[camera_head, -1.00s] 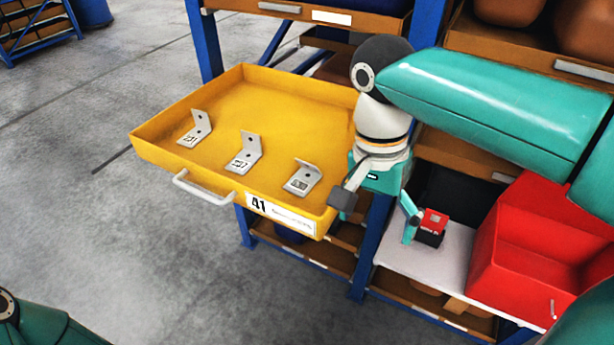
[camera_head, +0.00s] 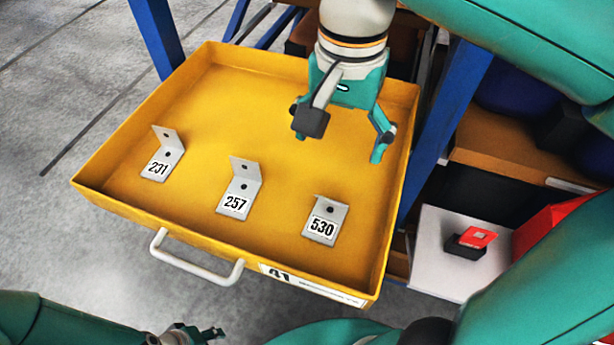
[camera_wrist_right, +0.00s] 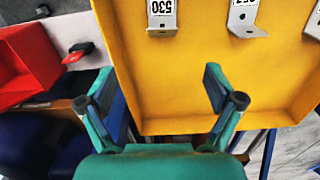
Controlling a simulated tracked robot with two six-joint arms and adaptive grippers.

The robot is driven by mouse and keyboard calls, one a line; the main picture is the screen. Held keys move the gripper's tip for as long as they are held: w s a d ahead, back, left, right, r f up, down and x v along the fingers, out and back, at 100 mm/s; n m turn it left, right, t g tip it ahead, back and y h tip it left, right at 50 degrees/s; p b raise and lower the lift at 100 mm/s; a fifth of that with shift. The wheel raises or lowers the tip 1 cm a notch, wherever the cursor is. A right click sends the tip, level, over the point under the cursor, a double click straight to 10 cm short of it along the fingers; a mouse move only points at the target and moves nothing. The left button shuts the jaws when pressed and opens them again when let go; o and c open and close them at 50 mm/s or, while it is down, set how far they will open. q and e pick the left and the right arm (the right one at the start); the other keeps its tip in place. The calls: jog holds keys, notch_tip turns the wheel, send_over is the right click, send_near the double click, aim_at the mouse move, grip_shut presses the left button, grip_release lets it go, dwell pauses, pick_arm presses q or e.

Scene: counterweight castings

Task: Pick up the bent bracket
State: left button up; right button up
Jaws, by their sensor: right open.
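Three bent grey metal brackets lie in a row in the yellow drawer (camera_head: 225,75). They are labelled 231 (camera_head: 163,155), 257 (camera_head: 240,188) and 530 (camera_head: 325,220). My right gripper (camera_head: 342,132) is open and empty over the back right of the drawer, behind bracket 530 and apart from it. In the right wrist view its two fingers (camera_wrist_right: 163,92) are spread over bare drawer floor. There, bracket 530 (camera_wrist_right: 162,22) and bracket 257 (camera_wrist_right: 243,20) show at the top, partly cut off. My left gripper (camera_head: 188,335) is at the bottom edge, partly cut off, its jaws unclear.
The drawer has raised walls and a white handle (camera_head: 190,262) at its front. A blue rack post (camera_head: 440,130) stands just right of it. A white shelf (camera_head: 435,240) with a small red and black object (camera_head: 470,242) and a red bin (camera_head: 545,225) is further right.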

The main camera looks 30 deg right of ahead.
jog(key=b, duration=0.1)
send_over(329, 200)
jog(key=s, duration=0.1)
notch_tip(329, 200, down, 11)
jog(key=shift+w+d+f, duration=0.15)
jog(key=shift+w+f, duration=0.05)
jog(key=shift+f, duration=0.2)
jog(key=f, duration=0.4)
jog(key=shift+w+f+p, duration=0.25)
jog(key=shift+f+p, duration=0.05)
jog(key=shift+f, duration=0.1)
jog(key=c, duration=1.4)
jog(key=shift+c, duration=0.6)
jog(key=shift+r, duration=0.15)
